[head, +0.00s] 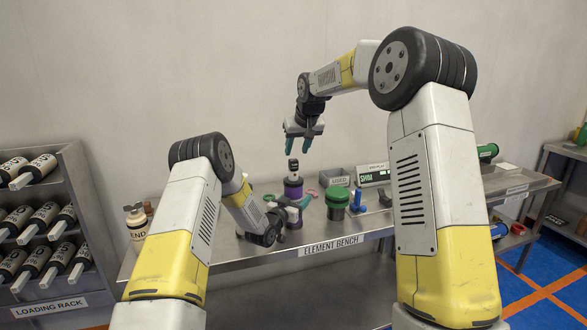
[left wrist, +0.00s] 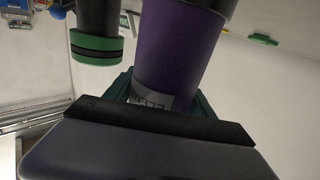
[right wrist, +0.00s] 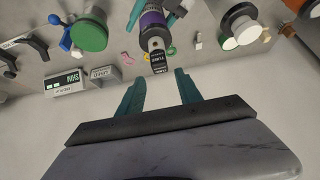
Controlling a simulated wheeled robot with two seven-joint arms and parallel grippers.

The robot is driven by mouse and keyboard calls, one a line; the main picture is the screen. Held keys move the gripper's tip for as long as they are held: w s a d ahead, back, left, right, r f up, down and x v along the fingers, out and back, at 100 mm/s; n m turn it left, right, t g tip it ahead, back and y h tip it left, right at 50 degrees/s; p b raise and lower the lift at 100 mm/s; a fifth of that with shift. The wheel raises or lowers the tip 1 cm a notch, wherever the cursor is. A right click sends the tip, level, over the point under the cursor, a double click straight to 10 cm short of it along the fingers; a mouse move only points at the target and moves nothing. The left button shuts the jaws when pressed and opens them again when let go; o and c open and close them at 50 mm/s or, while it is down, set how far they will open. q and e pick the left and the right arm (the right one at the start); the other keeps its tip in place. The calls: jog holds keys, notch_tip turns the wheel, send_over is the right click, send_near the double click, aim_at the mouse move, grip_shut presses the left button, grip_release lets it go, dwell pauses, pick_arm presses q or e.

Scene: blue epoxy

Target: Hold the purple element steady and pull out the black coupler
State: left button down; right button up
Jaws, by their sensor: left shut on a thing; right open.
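The purple element (head: 293,188) stands upright on the bench, with the black coupler (head: 293,166) on its top end. In the left wrist view the purple element (left wrist: 178,45) fills the space between my teal fingers. My right gripper (head: 304,143) is open and empty above the coupler, fingers pointing down. In the right wrist view the coupler (right wrist: 159,60) lies just beyond the open fingertips, apart from them, and the purple element (right wrist: 152,19) is behind it.
A green-lidded black container (head: 337,203) and a blue item (head: 357,200) stand right of the element on the bench (head: 280,258).

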aim_at(294, 161)
jog(key=shift+x, duration=2.6)
grip_shut()
jog(key=shift+r, duration=0.2)
jog(key=shift+r, duration=0.5)
jog(key=shift+r, duration=2.4)
